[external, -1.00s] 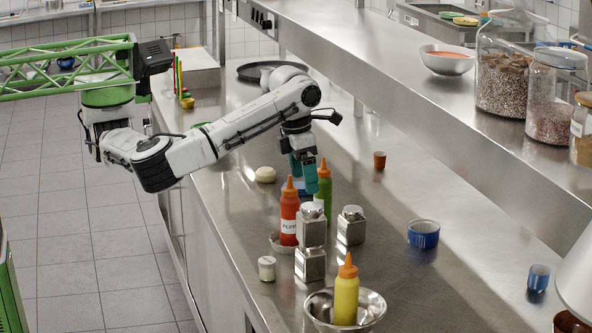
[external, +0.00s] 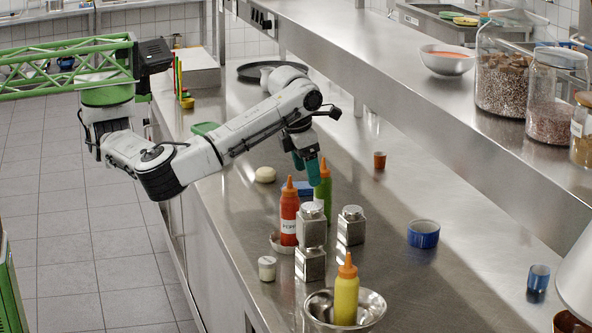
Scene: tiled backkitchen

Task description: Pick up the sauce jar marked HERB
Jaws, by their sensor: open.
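A green squeeze bottle (external: 323,205) with an orange cap stands upright on the steel counter; its label is mostly hidden, so I cannot read HERB on it. A red squeeze bottle (external: 289,215) with an orange cap stands in front of it to the left, its label beginning PEPP. A yellow squeeze bottle (external: 346,297) stands in a steel bowl (external: 374,308) nearer the camera. My gripper (external: 308,180), with teal fingers, is open and points down beside the green bottle's cap, slightly to its left. I cannot tell whether they touch. Nothing shows held in it.
Stacked steel shakers (external: 311,245) and another shaker (external: 351,226) stand close in front of the green bottle. A blue item (external: 304,189) lies behind it. A blue bowl (external: 423,234) and brown cup (external: 379,160) stand right. A raised shelf (external: 420,100) runs along the right.

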